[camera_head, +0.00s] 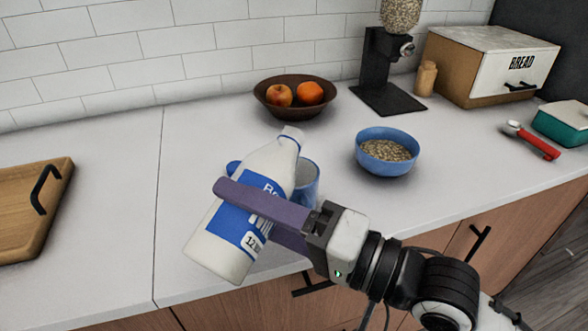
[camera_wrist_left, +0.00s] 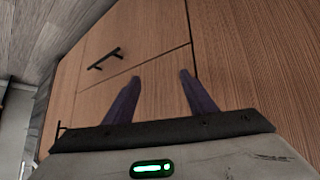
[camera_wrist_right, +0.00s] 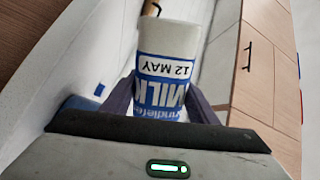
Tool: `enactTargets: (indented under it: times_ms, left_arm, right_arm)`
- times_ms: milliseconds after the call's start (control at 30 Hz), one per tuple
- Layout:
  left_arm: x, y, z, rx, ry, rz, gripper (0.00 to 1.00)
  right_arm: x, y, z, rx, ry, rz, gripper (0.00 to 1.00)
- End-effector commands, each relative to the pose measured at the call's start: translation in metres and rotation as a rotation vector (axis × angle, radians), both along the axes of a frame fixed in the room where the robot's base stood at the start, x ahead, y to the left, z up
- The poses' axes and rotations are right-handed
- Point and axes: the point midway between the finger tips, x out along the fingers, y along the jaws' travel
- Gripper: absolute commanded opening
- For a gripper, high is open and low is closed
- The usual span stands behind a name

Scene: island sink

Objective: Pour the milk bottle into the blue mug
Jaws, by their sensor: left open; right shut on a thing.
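The white milk bottle with a blue label (camera_head: 222,236) is tilted in the head view, its neck up and to the right. My right gripper (camera_head: 250,210) is shut on its middle; the bottle also shows between the fingers in the right wrist view (camera_wrist_right: 170,45). The blue mug (camera_head: 308,182) stands on the counter behind the bottle, partly hidden by it. The bottle's top is close to the mug in the picture; I cannot tell its exact height above it. My left gripper (camera_wrist_left: 155,98) is open and empty, facing wooden cabinet fronts.
A blue bowl of grain or oats (camera_head: 387,152) stands to the right of the mug. A brown fruit bowl (camera_head: 296,108) and a black grinder (camera_head: 380,75) stand behind. A wooden board (camera_head: 30,215) lies at left. The counter (camera_head: 120,150) between board and bottle is clear.

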Motion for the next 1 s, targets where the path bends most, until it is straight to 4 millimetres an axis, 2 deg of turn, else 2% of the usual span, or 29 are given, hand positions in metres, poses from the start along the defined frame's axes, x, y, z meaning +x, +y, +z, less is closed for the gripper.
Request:
enactTargets:
  times_ms: [633,833,1000]
  left_arm:
    - [0.000,0.008,0.011,0.004,0.000,0.016,0.51]
    - [-0.002,0.009,0.003,0.006,0.006,0.014,0.51]
    - [-0.002,0.009,0.006,0.008,0.010,0.013,0.51]
  right_arm:
    - [-0.003,0.002,0.004,0.049,0.089,0.001,0.31]
    - [-0.003,0.002,0.001,0.043,0.078,0.001,0.31]
    - [-0.003,0.002,0.004,0.044,0.082,0.001,0.31]
